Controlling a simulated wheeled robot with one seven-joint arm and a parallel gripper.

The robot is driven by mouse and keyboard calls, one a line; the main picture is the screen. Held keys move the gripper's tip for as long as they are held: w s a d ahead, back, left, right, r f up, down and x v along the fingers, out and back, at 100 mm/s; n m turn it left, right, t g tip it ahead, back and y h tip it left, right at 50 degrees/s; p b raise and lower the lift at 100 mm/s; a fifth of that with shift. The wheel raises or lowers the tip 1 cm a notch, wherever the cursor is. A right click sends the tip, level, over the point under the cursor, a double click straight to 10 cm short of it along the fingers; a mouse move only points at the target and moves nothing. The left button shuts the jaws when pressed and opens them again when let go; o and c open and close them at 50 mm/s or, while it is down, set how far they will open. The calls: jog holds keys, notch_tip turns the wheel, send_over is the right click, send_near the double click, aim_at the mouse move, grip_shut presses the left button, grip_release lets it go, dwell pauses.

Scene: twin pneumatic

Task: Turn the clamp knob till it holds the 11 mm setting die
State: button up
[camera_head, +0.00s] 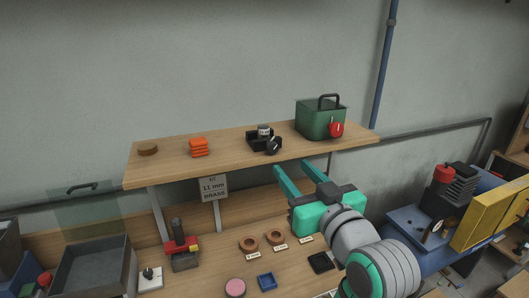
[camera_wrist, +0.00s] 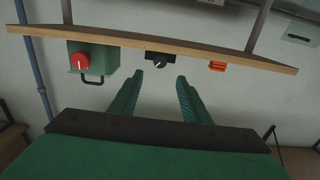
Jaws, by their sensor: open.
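A small black fixture (camera_head: 258,138) sits on the raised wooden shelf, with a grey cylinder on top. A round black knob (camera_head: 274,145) is on its front; I cannot tell how tightly anything is clamped. In the wrist view, which is upside down, the knob (camera_wrist: 160,65) shows a pale mark, between and beyond my fingertips. My gripper (camera_head: 291,166) is open and empty, in front of the shelf edge and apart from the knob. Copper-coloured rings (camera_head: 249,244) lie on the bench below with small labels. A hanging sign (camera_head: 213,188) reads 11 mm BRASS.
The shelf (camera_head: 175,170) also bears a green box (camera_head: 313,122) with a red knob (camera_head: 336,129) right of the fixture, and an orange stack (camera_head: 198,147) to its left. Grey trays (camera_head: 95,270) and a red-black tool (camera_head: 182,250) stand below.

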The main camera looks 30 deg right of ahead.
aim_at(274, 148)
jog(key=x, duration=0.9)
jog(key=shift+w, duration=0.2)
jog(key=shift+w+d, duration=0.1)
jog(key=shift+w, duration=0.2)
jog(key=shift+d, duration=0.2)
jog(key=shift+w+a, duration=0.1)
jog(key=shift+a, duration=0.25)
jog(key=shift+d, duration=0.15)
jog(key=c, duration=1)
